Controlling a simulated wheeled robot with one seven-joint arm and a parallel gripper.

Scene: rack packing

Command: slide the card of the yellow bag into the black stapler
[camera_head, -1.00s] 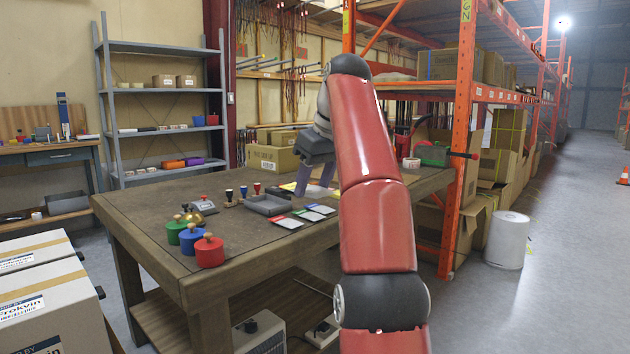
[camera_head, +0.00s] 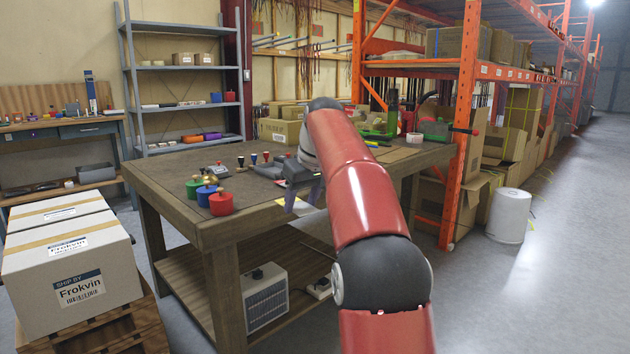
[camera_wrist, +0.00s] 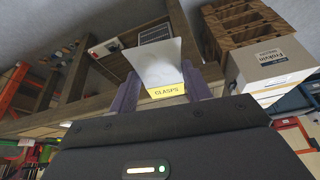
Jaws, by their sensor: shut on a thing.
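My gripper (camera_wrist: 166,92) is shut on the yellow bag, with one purple finger on each side of it in the wrist view. The bag's yellow card (camera_wrist: 166,91) reads CLASPS, and its pale pouch (camera_wrist: 158,62) sticks out past the fingers. In the head view my gripper (camera_head: 302,198) hangs at the front edge of the workbench (camera_head: 250,208), and the bag is mostly hidden there. I cannot pick out the black stapler with certainty. A small dark object (camera_head: 383,147) lies beside a yellow patch towards the back right of the bench.
Red, green and blue weights (camera_head: 221,202) stand at the bench's left corner. Several stamps stand behind. A green device (camera_head: 388,125) and a tape roll (camera_head: 414,138) are at the back right. Boxes on a pallet (camera_head: 80,260) stand left.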

